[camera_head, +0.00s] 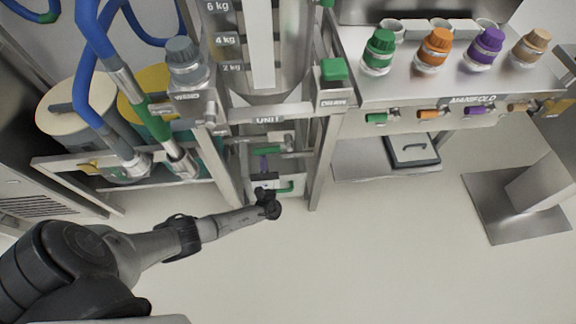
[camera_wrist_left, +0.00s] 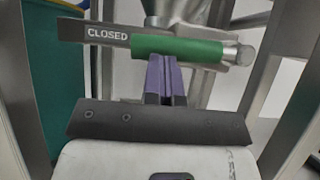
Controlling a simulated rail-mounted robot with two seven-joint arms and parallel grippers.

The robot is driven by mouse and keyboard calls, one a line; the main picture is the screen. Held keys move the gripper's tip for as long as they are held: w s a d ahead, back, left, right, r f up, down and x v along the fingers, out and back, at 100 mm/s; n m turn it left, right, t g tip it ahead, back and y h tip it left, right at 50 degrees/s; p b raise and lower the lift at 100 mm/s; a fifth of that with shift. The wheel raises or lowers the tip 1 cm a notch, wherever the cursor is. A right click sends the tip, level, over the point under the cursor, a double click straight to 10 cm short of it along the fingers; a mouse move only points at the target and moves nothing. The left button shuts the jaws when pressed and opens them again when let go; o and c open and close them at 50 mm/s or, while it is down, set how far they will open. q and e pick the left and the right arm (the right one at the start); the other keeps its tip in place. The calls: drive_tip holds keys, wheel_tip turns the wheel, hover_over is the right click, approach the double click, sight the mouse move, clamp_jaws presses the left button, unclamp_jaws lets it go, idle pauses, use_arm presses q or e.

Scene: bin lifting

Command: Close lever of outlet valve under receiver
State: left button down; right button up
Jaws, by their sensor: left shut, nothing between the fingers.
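The receiver (camera_head: 284,70) is a clear vertical vessel with kg marks, above a bar marked UNIT. Under it, the outlet valve's lever (camera_head: 268,152) has a green sleeve and lies crosswise. In the left wrist view the green lever (camera_wrist_left: 190,49) lies roughly level beside a dark plate marked CLOSED (camera_wrist_left: 107,35). My left gripper (camera_head: 263,160) is under the receiver; its purple fingers (camera_wrist_left: 166,62) are shut with nothing between them. The fingertips are at the lever's near side, overlapping its lower edge in view; whether they touch is unclear. My right gripper is not in view.
Frame posts (camera_head: 321,165) stand on both sides of the valve. Blue hoses and drums (camera_head: 76,105) are at left. A manifold bench (camera_head: 450,95) with coloured caps is at right. The front floor is clear.

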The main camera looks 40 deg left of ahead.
use_arm(q)
drive_tip(key=shift+a+r, duration=0.1)
drive_tip(key=shift+r, duration=0.05)
idle(0.5)
drive_tip(key=w+f+b+v, duration=0.1)
drive_tip(key=f+b+v, duration=0.1)
drive_tip(key=v, duration=1.1)
drive_tip(key=shift+w+a+b, duration=0.2)
drive_tip(key=shift+a+b, duration=0.1)
drive_tip(key=shift+b, duration=0.5)
drive_tip(key=shift+f, duration=0.1)
